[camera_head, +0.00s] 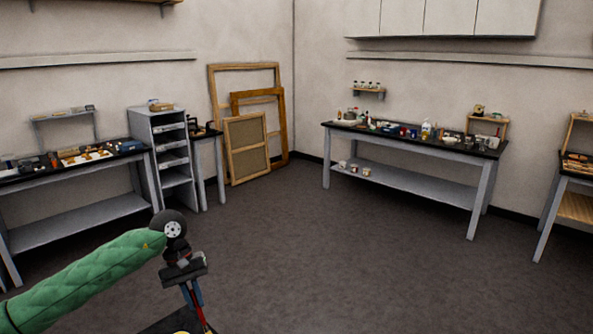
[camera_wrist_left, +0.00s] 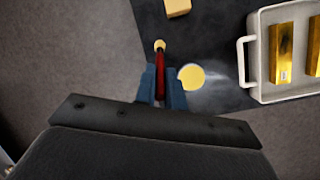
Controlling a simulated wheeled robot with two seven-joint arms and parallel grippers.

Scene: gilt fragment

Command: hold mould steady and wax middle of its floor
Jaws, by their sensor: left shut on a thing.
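My left gripper (camera_head: 193,293) is low in the head view, fingers pointing down. In the left wrist view its blue fingers (camera_wrist_left: 162,88) are shut on a slim red-handled tool (camera_wrist_left: 160,72). The tool has a pale yellowish round end (camera_wrist_left: 159,45); its red shaft also shows in the head view (camera_head: 202,316). A round pale-yellow disc (camera_wrist_left: 191,77) is just right of the fingers, over a dark surface (camera_wrist_left: 212,35). I cannot tell whether it is wax, and I cannot make out a mould for certain. My right gripper is in neither view.
A pale handled tray (camera_wrist_left: 252,62) with gold bars (camera_wrist_left: 284,52) is at right in the wrist view; a yellow block (camera_wrist_left: 178,7) is at its top. Cluttered benches (camera_head: 415,140) and (camera_head: 75,168) line the walls. Framed panels (camera_head: 247,145) lean in the corner. Mid-floor is clear.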

